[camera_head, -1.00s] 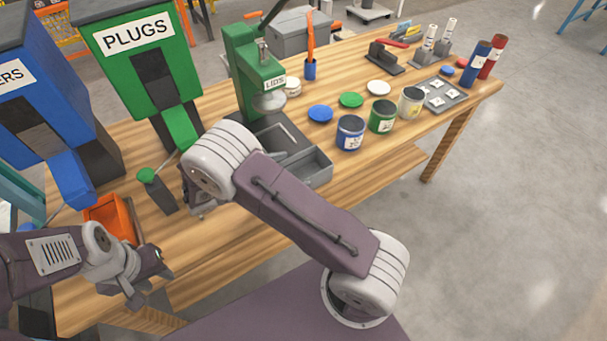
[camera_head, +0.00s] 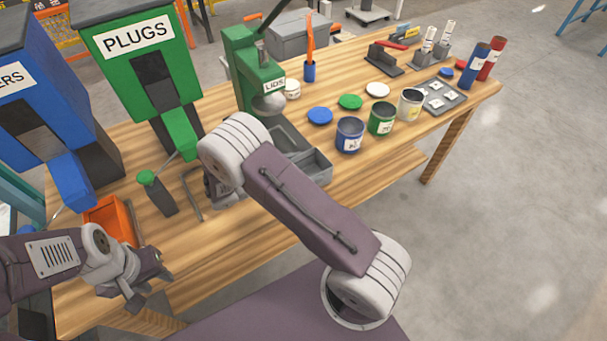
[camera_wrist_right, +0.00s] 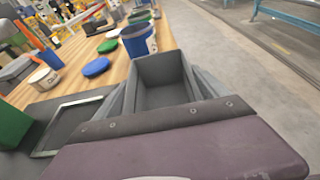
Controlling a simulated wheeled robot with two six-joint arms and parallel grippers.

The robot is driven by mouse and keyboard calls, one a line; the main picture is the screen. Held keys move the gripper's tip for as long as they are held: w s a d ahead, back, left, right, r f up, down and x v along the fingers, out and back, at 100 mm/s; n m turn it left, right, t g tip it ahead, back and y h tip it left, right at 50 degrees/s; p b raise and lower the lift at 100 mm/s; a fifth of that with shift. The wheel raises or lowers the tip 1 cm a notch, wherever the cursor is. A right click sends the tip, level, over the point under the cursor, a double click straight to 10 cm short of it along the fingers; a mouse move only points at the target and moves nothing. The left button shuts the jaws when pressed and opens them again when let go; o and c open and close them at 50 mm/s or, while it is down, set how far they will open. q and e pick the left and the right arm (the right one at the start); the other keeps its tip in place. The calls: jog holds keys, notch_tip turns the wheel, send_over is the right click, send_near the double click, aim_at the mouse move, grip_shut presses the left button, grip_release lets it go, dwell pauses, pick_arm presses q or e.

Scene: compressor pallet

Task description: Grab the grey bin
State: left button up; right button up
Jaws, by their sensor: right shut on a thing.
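The grey bin (camera_head: 318,166) is an open box at the table's front edge, in front of the green LIDS press; my right arm hides part of it in the head view. In the right wrist view the grey bin (camera_wrist_right: 162,82) looks empty and upright. My right gripper (camera_wrist_right: 165,100) is shut on it, a finger along each side. In the head view my right forearm covers the right gripper. My left gripper (camera_head: 152,282) is open and empty at the front left, below the orange bin (camera_head: 112,216).
The green LIDS press (camera_head: 252,75) stands behind the bin. Blue (camera_head: 349,135), green (camera_head: 381,118) and white (camera_head: 411,103) cans stand to its right, with loose lids behind. The green PLUGS dispenser (camera_head: 145,75) stands to the left. Open floor lies right of the table.

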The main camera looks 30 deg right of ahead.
jog(key=s+d+r+p, duration=0.1)
jog(key=s+d+r, duration=0.2)
jog(key=s+r, duration=0.8)
jog(key=shift+d, duration=0.4)
